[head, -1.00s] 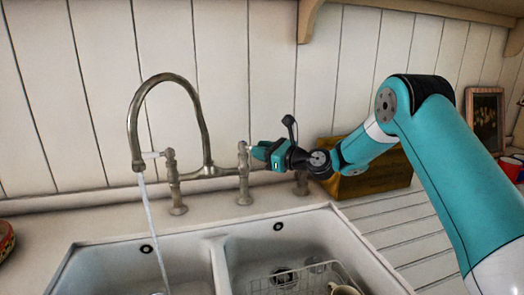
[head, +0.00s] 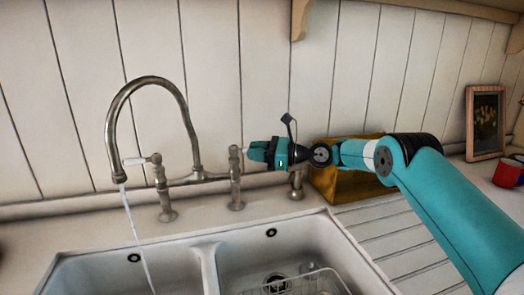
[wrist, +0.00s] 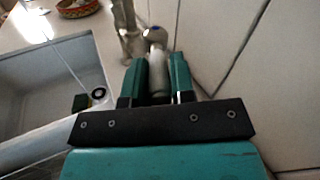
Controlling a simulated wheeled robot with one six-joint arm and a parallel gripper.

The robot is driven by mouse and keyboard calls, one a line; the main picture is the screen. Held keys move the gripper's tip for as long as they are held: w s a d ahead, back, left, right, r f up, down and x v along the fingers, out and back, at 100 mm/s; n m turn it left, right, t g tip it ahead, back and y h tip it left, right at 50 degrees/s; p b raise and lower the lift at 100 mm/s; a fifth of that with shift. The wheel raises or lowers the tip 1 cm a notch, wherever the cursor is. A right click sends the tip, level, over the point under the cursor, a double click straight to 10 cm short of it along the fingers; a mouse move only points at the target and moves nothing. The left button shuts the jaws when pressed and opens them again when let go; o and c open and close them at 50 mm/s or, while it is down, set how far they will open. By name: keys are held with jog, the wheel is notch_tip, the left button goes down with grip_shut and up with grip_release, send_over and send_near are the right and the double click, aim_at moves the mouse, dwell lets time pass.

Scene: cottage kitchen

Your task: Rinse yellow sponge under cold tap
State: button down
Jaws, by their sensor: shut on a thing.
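My gripper (head: 252,151) is shut on the white lever of the right-hand tap valve (head: 236,188). In the wrist view the pale lever (wrist: 158,75) lies between the two teal fingers, and the valve has a blue-marked cap (wrist: 155,35). A thin stream of water (head: 131,230) runs from the curved brass spout (head: 152,82) into the left basin; the stream also shows in the wrist view (wrist: 68,65).
The white double sink (head: 207,270) has a wire rack (head: 300,283) in its right basin. A red mug (head: 508,174) and a framed picture (head: 486,122) are at the right. The panelled wall is close behind the tap.

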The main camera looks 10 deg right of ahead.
jog(key=shift+w, duration=0.1)
jog(key=c, duration=1)
grip_release()
jog(key=shift+o, duration=0.2)
